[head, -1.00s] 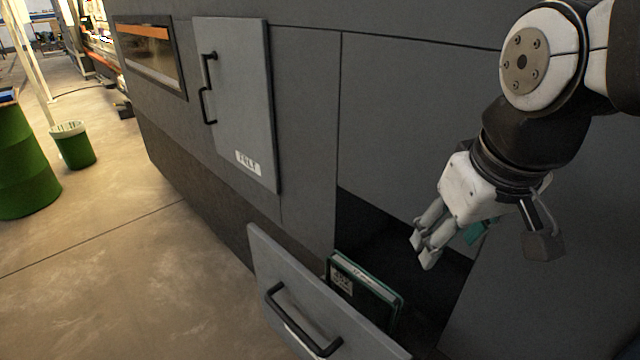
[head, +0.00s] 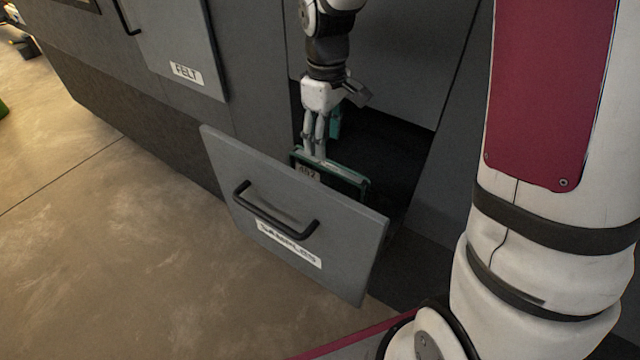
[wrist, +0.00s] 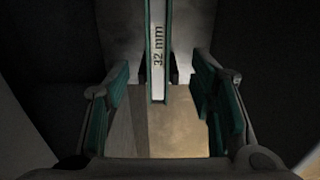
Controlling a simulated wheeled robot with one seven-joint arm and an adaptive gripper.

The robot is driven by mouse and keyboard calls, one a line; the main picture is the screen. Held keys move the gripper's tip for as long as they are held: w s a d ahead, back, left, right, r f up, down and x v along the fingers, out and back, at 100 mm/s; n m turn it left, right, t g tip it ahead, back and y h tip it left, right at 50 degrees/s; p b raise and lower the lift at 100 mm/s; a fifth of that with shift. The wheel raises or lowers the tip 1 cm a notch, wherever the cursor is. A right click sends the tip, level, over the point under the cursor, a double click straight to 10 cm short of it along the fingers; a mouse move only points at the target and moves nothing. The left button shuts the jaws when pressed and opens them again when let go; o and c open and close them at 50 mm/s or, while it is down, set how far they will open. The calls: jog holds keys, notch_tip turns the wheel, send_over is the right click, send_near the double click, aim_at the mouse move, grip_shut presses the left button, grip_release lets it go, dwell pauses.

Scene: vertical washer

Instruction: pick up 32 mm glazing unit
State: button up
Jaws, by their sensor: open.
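The 32 mm glazing unit (head: 347,177) stands on edge in the open drawer, with a dark green border and a pale label at its left end. In the wrist view its narrow edge (wrist: 158,60) reads "32 mm" and lies between the fingers, with a gap on each side. My gripper (head: 314,148) points down just over the unit's left end, fingers apart. In the wrist view my gripper (wrist: 160,103) shows a teal pad on each finger. The lower part of the unit is hidden behind the drawer front.
The drawer front (head: 340,245) has a black handle (head: 275,212) and a label that seems to read "SAMPLES". The dark drawer interior (head: 385,150) right of the unit looks empty.

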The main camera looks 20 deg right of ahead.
aim_at(325, 164)
notch_tip(325, 164, down, 7)
jog(key=shift+f, duration=0.1)
jog(key=shift+s+d+f, duration=0.1)
jog(key=shift+d+f, duration=0.05)
jog(key=shift+f, duration=1.15)
jog(key=shift+s+d+f, duration=0.1)
jog(key=shift+f, duration=1.2)
grip_shut()
jog(key=shift+w, duration=0.15)
